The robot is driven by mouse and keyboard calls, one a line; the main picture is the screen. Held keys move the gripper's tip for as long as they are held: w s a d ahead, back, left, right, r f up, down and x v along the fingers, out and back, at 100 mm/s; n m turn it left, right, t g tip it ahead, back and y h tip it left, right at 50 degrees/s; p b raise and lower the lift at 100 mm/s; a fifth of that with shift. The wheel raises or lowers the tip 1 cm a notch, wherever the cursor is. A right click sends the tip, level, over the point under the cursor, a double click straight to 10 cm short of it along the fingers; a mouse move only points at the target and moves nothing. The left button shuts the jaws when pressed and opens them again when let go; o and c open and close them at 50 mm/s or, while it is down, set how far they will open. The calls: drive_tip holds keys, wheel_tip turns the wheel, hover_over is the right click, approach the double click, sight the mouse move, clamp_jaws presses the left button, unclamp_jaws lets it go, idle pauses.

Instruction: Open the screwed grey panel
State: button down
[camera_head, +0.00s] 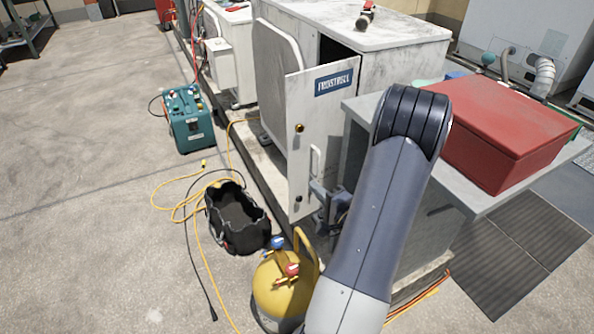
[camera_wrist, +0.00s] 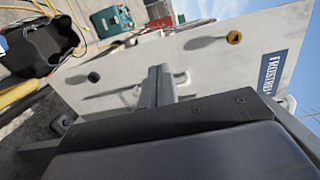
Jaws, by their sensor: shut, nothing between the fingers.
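The grey-white panel (camera_head: 306,103) with a blue label stands angled away from the front of the condenser unit (camera_head: 385,38), and a dark opening (camera_head: 338,50) shows behind its top edge. The panel fills much of the wrist view (camera_wrist: 205,58). It carries a brass-coloured screw (camera_head: 299,128), also in the wrist view (camera_wrist: 235,37), and a dark fastener (camera_wrist: 93,76). A pale handle shows beside my fingers. My gripper (camera_wrist: 157,82) is shut and empty in front of the panel's lower part; in the head view (camera_head: 322,200) it is partly hidden by my arm. Contact with the panel cannot be told.
A red toolbox (camera_head: 505,125) sits on a grey table (camera_head: 475,204) right of my arm. A yellow cylinder (camera_head: 279,292) and an open black bag (camera_head: 236,218) stand on the floor near the panel. Yellow and black hoses lie around them.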

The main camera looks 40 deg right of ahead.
sight(290, 165)
drive_tip(key=w, duration=0.6)
drive_tip(key=w+d+b, duration=0.1)
drive_tip(key=w, duration=0.2)
drive_tip(key=shift+w, duration=0.2)
drive_tip(key=w, duration=0.4)
drive_tip(key=shift+w, duration=0.15)
drive_tip(key=shift+d, duration=0.1)
